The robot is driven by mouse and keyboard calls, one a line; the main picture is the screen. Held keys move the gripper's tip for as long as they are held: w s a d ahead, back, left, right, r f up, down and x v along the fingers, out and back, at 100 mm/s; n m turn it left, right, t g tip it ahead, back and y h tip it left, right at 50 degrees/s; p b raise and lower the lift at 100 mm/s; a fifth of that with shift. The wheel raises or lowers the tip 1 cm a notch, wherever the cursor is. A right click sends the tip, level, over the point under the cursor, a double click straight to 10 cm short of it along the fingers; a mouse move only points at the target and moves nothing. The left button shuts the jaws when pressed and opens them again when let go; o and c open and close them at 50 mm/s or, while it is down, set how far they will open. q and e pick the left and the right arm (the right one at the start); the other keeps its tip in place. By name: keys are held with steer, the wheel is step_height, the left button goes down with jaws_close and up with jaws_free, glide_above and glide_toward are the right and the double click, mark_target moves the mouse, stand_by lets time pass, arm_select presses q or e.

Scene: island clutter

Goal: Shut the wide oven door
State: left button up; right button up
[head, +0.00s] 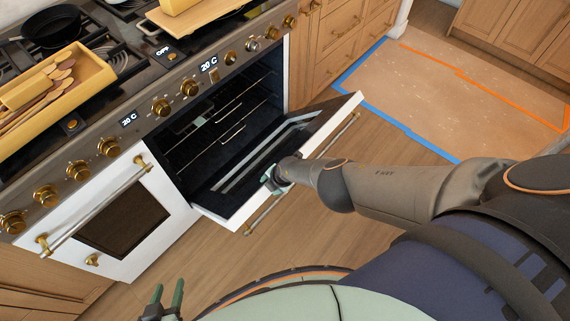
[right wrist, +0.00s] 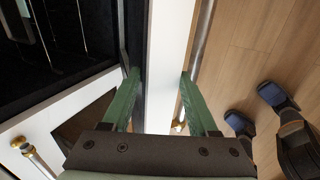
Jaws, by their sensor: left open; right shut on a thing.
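The wide oven door (head: 235,213) is open in the head view, tilted down and out from the dark oven cavity (head: 225,130). It has a white edge, a glass inner panel and a rail handle (head: 262,216) on its outer side. My right gripper (head: 273,179) is at the door's upper edge. In the right wrist view my right gripper's green fingers (right wrist: 158,85) stand on either side of the white door edge (right wrist: 166,50), shut on it. My left gripper (head: 166,297) is open and empty at the bottom of the head view, apart from the door.
The narrower oven door (head: 120,225) at left is closed, with its own handle. Brass knobs (head: 161,107) line the front panel. A yellow tray of wooden utensils (head: 82,92) and a black pan (head: 52,27) sit on the stovetop. Wooden floor (head: 310,240) is clear before the door.

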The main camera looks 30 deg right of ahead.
steer(key=shift+w+a+r, duration=0.6)
steer(key=shift+w+r, duration=0.05)
steer(key=shift+w, duration=0.05)
steer(key=shift+w+a+r+g+b, duration=0.25)
steer(key=shift+w+r+b, duration=0.15)
steer(key=shift+w, duration=0.25)
steer(key=shift+w+a+r+g+b, duration=0.2)
steer(key=shift+w+r+b, duration=0.1)
steer(key=shift+w+r, duration=0.25)
steer(key=o, duration=1)
steer(key=shift+w+r, duration=0.1)
steer(key=o, duration=0.4)
steer(key=shift+d, duration=0.1)
steer(key=shift+o, duration=0.2)
steer(key=shift+d, duration=0.1)
steer(key=shift+d, duration=0.1)
